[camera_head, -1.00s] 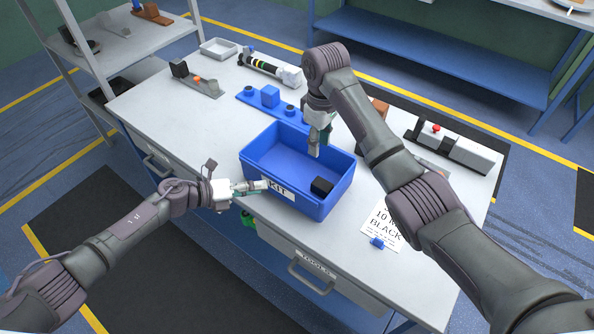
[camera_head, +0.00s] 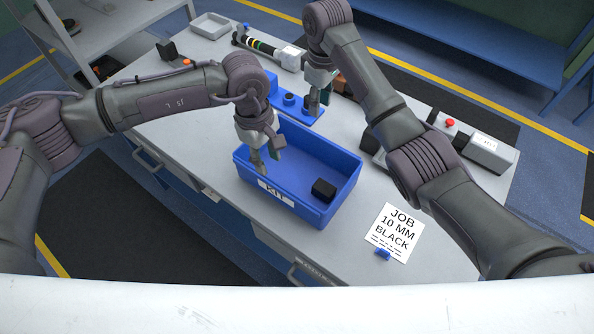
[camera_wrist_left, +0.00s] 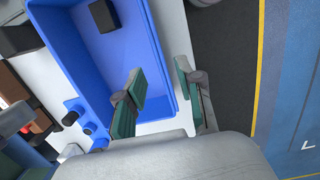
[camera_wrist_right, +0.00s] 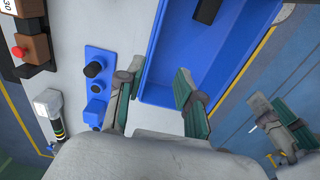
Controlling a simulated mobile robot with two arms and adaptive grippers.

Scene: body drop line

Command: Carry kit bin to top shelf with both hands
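The blue kit bin (camera_head: 345,200), labelled KIT, stands on the white workbench with a small black block (camera_head: 323,190) inside. My left gripper (camera_head: 265,160) is open above the bin's left end; in the left wrist view its fingers (camera_wrist_left: 166,82) appear on either side of a bin wall near a corner. My right gripper (camera_head: 316,105) is open at the far side; in the right wrist view its fingers (camera_wrist_right: 155,85) appear on either side of the far wall. I cannot tell contact. A grey shelf rack (camera_head: 110,28) stands at the upper left.
A blue fixture with knobs (camera_head: 306,112) lies behind the bin, close to my right gripper. A job card (camera_head: 393,232) lies right of the bin. A device with a red button (camera_head: 450,123), a striped tool (camera_head: 262,46) and a grey tray (camera_head: 212,25) are also on the bench.

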